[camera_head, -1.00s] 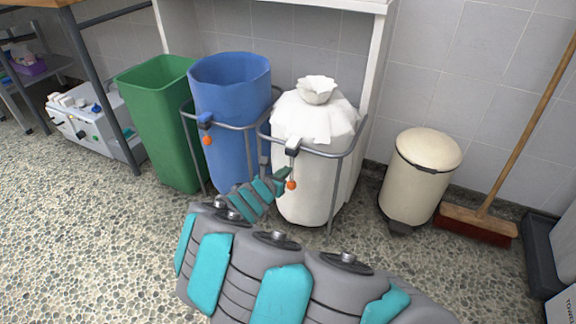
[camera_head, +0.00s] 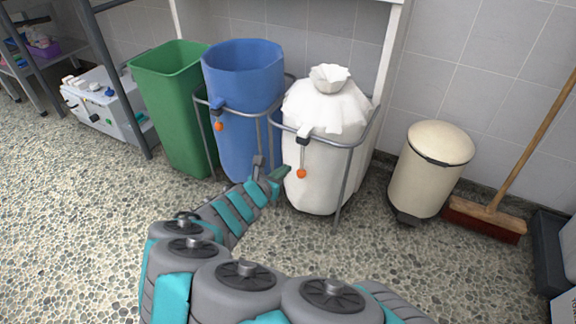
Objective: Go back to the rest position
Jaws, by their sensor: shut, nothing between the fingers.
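My arm reaches up from the bottom of the view. My gripper (camera_head: 269,174) is at its far end, small in the picture, with a dark grey part and a green part at the tip. It is shut and I see nothing held in it. It shows in front of the lower parts of the blue bin (camera_head: 243,90) and the white bagged bin (camera_head: 322,185). I cannot tell whether it touches either one.
A green bin (camera_head: 170,110) stands left of the blue one. Metal frames with orange tags surround the blue and white bins. A cream pedal bin (camera_head: 430,175) and a broom (camera_head: 485,215) stand at right. The pebbled floor (camera_head: 70,220) at left is clear.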

